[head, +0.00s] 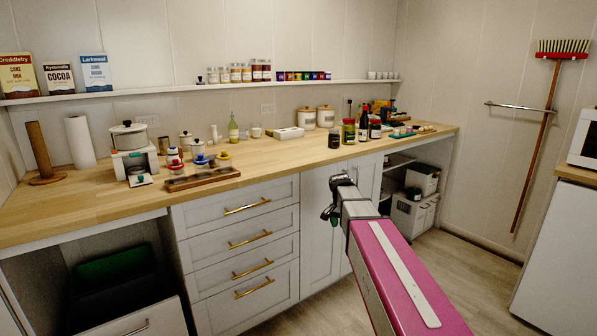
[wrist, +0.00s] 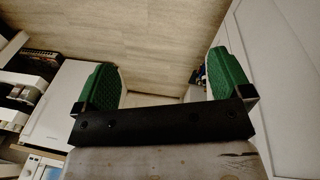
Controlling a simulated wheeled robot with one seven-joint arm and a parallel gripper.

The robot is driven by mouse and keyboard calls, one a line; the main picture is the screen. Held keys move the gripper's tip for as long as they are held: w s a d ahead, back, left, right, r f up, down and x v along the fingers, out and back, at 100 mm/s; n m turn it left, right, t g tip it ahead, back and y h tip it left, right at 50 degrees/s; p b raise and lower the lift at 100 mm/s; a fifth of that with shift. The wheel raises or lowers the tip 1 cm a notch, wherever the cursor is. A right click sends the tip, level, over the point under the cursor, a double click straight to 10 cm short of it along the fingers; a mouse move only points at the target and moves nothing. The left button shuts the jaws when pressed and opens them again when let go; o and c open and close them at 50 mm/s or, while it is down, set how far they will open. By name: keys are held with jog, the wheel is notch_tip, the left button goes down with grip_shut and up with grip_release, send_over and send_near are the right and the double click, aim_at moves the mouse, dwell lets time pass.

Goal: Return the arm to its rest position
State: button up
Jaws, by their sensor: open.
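My arm, with a pink link, reaches forward from the lower right of the head view. Its end is in front of the cabinet doors (head: 316,225), below the counter's front edge. My gripper (wrist: 163,85) shows in the wrist view with its two green finger pads wide apart and nothing between them. Behind the fingers is bare wood-plank floor. In the head view the fingers are too small and too hidden to make out.
The wooden counter (head: 110,205) holds jars, bottles, a pot and a wooden tray (head: 203,179). A wall shelf (head: 190,89) carries boxes and jars. A broom (head: 547,130) hangs at the right. A white cabinet (head: 555,250) stands at the right edge. Floor between is free.

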jog(key=s+f+n+y, duration=0.1)
jog(key=s+f+n, duration=0.3)
jog(key=s+f, duration=0.3)
jog(key=s+f+n+y, duration=0.1)
jog(key=s+f+n, duration=0.3)
jog(key=s+f, duration=0.4)
jog(key=s, duration=0.5)
jog(key=shift+s+d, duration=0.3)
